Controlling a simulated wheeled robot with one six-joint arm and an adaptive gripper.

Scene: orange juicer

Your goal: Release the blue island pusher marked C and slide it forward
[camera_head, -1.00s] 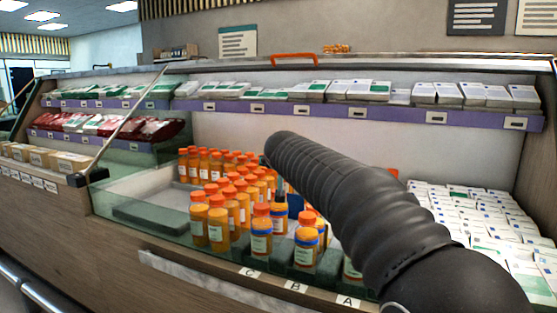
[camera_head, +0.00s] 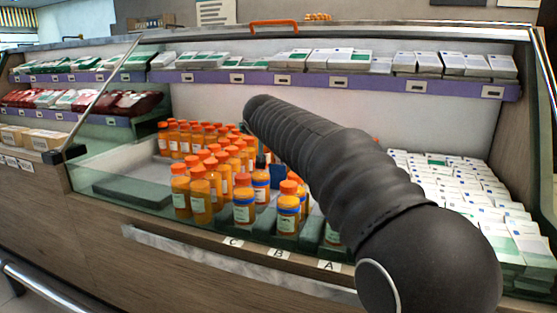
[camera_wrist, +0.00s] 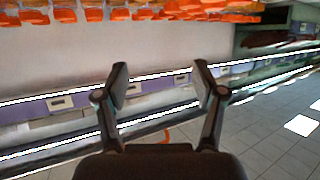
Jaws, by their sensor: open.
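A small blue piece (camera_head: 278,174) shows behind the front bottles in the head view, partly hidden by bottles and my arm. I cannot tell if it is the pusher marked C. The C label (camera_head: 232,242) is on the case's front edge, left of the B label (camera_head: 279,253) and A label (camera_head: 329,265). Orange-capped juice bottles (camera_head: 198,192) stand in rows behind it. My gripper (camera_wrist: 161,80) is open and empty in the wrist view, with bottles at the top of that upside-down picture. In the head view my arm hides my gripper.
White packs (camera_head: 470,205) fill the right of the case. A purple-edged shelf (camera_head: 345,82) with packs runs above the bottles. A glass front panel (camera_head: 110,180) and a slanted metal bar (camera_head: 100,98) stand at left. A dark green tray (camera_head: 130,190) there looks empty.

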